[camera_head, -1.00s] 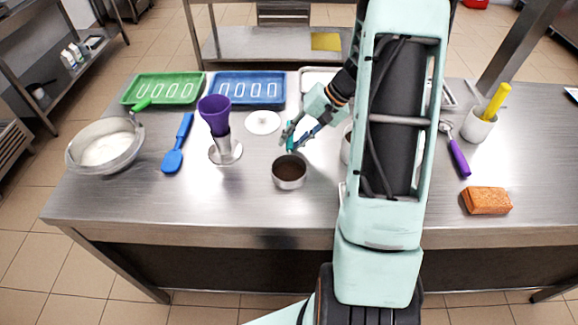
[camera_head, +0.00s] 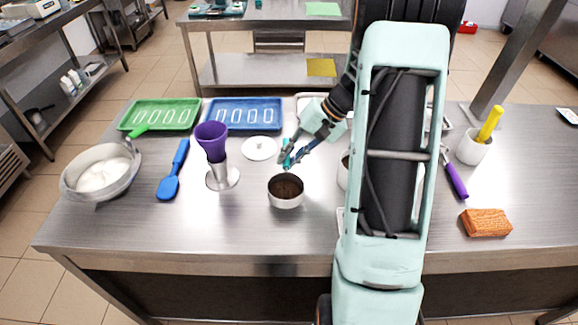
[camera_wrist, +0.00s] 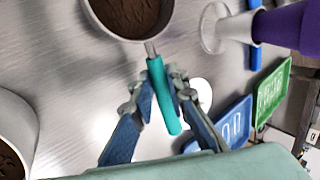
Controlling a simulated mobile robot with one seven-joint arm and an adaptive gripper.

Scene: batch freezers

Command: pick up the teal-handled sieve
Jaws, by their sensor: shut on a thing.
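The teal-handled sieve has a round metal bowl (camera_head: 286,191) with a dark brown inside, left of my arm near the middle of the table. In the wrist view its teal handle (camera_wrist: 160,90) runs down from the bowl's rim (camera_wrist: 172,22) and lies between my fingers. My gripper (camera_wrist: 160,84) is shut on this handle. In the head view my gripper (camera_head: 289,158) is at the far side of the bowl, and the handle is mostly hidden by the fingers. I cannot tell whether the bowl touches the table.
A purple cup (camera_head: 211,137) on a metal stand and a blue spatula (camera_head: 172,175) are to the left. A white disc (camera_head: 259,148) lies behind. Another round container (camera_wrist: 12,115) is close by. An orange block (camera_head: 486,222) lies right. The table's front is clear.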

